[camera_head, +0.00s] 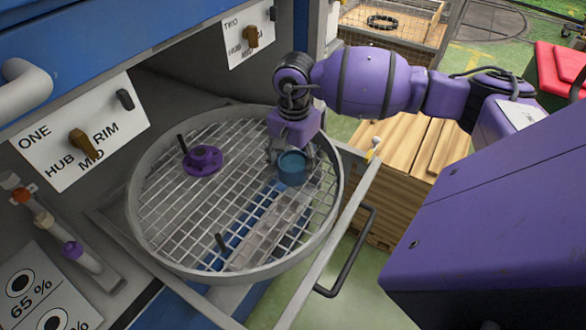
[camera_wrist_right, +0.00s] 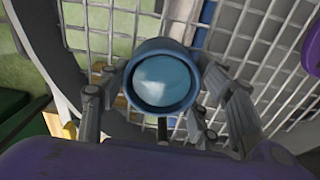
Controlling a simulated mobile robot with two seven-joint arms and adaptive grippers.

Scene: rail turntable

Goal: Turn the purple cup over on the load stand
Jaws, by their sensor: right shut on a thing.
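My right gripper (camera_head: 291,155) is shut on a blue-teal cup (camera_head: 292,170) over the right side of the round wire-mesh turntable (camera_head: 134,205). In the right wrist view the fingers stand on both sides of the teal cup (camera_wrist_right: 165,80), whose round mouth faces the camera. I cannot tell whether its base touches the mesh. Part of a purple thing also shows at the right edge of the wrist view (camera_wrist_right: 303,50). My left gripper is out of view.
A metal frame with a dark handle (camera_head: 350,255) runs along the front right. Panels with knobs (camera_head: 84,145) are at the left. A wooden crate (camera_head: 415,150) stands behind. The mesh's lower left is largely clear.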

